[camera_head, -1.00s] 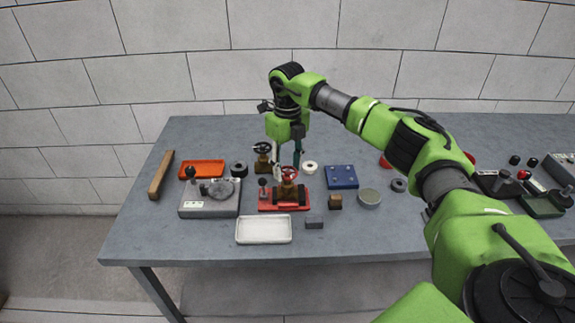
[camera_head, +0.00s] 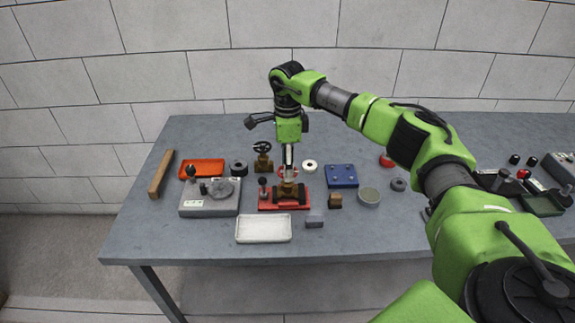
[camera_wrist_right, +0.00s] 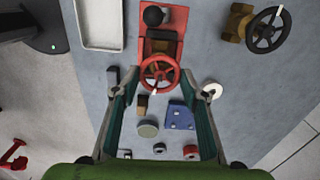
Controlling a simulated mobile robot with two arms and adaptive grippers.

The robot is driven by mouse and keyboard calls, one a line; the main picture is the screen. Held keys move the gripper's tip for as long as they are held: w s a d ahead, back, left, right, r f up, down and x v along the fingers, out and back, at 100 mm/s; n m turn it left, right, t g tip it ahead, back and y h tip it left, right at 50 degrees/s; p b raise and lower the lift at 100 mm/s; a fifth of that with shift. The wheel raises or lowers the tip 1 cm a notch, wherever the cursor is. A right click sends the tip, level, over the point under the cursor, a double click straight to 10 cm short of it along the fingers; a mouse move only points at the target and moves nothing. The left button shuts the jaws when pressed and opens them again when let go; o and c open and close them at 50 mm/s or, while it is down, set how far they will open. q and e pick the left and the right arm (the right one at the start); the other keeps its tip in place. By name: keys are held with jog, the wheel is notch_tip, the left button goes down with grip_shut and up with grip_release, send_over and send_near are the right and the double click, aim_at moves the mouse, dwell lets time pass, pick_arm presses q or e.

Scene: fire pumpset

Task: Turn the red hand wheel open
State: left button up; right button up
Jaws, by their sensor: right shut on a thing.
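The red hand wheel (camera_wrist_right: 160,73) sits on a brass valve (camera_head: 287,192) on a red base (camera_head: 262,206). In the head view my right gripper (camera_head: 288,172) points straight down over the valve and hides most of the wheel; a bit of red shows beside the fingers. In the right wrist view the wheel lies between the two fingers of the right gripper (camera_wrist_right: 161,75), which is shut on it. The exact contact is hard to see. My left gripper is not in view.
A second valve with a black wheel (camera_head: 262,148) stands just behind. A grey device (camera_head: 210,208) and orange tray (camera_head: 197,166) lie left, a white tray (camera_head: 263,240) in front. A blue plate (camera_head: 341,183) and round tin (camera_head: 369,200) are at the right. The table's front left is clear.

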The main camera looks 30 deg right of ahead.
jog(key=n, duration=0.5)
jog(key=shift+r+n, duration=0.1)
jog(key=shift+n, duration=0.2)
jog(key=n, duration=0.9)
jog(key=shift+b, duration=0.3)
jog(key=shift+n, duration=2.3)
jog(key=o, duration=1.1)
jog(key=shift+o, duration=0.2)
notch_tip(320, 180, up, 12)
